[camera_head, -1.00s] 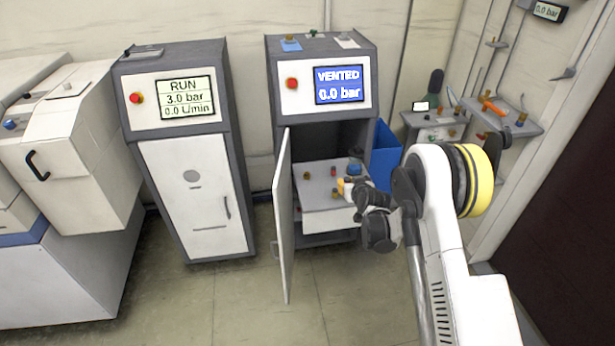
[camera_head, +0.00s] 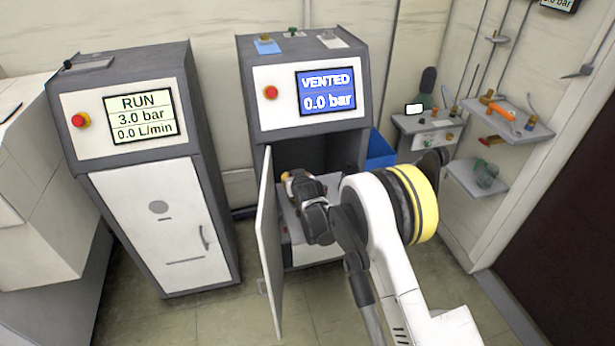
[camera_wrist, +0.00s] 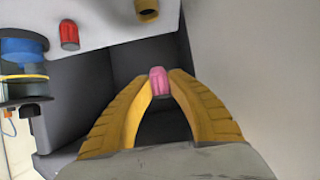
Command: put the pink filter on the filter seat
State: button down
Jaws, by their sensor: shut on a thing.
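In the wrist view, my gripper (camera_wrist: 160,85) has its two yellow fingers closed on the pink filter (camera_wrist: 158,80), a small cylinder with a rounded top. The filter is held at the fingertips over a dark gap beside the white shelf (camera_wrist: 105,22). A brass ring-like part (camera_wrist: 147,9) sits on the shelf near the top edge; I cannot tell whether it is the filter seat. A red capped part (camera_wrist: 69,33) stands left of it. In the head view, my gripper (camera_head: 288,178) is inside the open cabinet, and the filter cannot be made out.
The open cabinet door (camera_head: 268,245) stands left of my arm. A blue and black stacked part (camera_wrist: 22,60) is at the left in the wrist view. A blue bin (camera_head: 380,150) and wall shelves (camera_head: 510,125) are to the right. The RUN cabinet (camera_head: 160,215) is shut.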

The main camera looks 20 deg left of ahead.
jog(key=shift+f+b, duration=1.25)
jog(key=shift+f, duration=2.05)
jog(key=shift+f, duration=0.55)
jog(key=c, duration=1.3)
grip_release()
